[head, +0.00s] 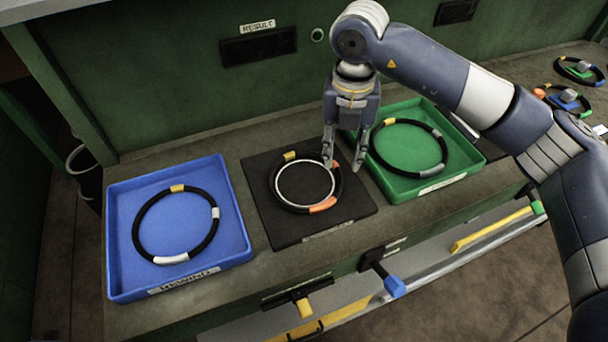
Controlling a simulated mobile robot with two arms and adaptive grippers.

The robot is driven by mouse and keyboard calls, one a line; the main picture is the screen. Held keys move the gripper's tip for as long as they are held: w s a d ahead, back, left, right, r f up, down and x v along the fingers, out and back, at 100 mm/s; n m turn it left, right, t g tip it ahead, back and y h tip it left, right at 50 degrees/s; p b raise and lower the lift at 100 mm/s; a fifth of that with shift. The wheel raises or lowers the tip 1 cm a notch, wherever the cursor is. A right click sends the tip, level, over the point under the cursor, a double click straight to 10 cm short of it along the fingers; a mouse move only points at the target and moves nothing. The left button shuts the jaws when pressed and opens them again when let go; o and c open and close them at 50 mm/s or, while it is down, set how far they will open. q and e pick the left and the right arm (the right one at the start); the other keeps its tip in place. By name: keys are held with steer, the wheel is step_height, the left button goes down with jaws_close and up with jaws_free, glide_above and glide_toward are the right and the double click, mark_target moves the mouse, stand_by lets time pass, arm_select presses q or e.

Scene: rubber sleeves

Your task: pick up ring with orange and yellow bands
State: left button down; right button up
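The black ring with orange and yellow bands (277,195) lies flat on a black square mat (345,212) in the middle of the bench. A thin white circle shows just inside the ring. Its yellow band is at the top, one orange band at the lower right and another at the right. My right gripper (346,166) points down over the right side of the ring. Its fingers are spread, one near the ring's right edge and one further right, near the green tray. I cannot tell whether a finger touches the ring. My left gripper is not in view.
A blue tray (117,243) on the left holds a ring (141,222) with white and yellow bands. A green tray (466,163) on the right holds a ring (376,158) with grey and yellow bands. More rings (572,75) lie at the far right. A green wall (180,70) stands behind.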

mark_target(341, 181)
steer(key=shift+f, duration=0.9)
steer(key=shift+s+f+p, duration=0.2)
steer(key=shift+f+p, duration=0.4)
steer(key=shift+p, duration=0.15)
steer(key=f, duration=0.1)
steer(key=f+p, duration=0.1)
steer(key=f, duration=0.1)
steer(key=shift+s+d+f+p, duration=0.2)
steer(key=shift+p, duration=0.1)
steer(key=shift+f, duration=0.4)
jaws_close()
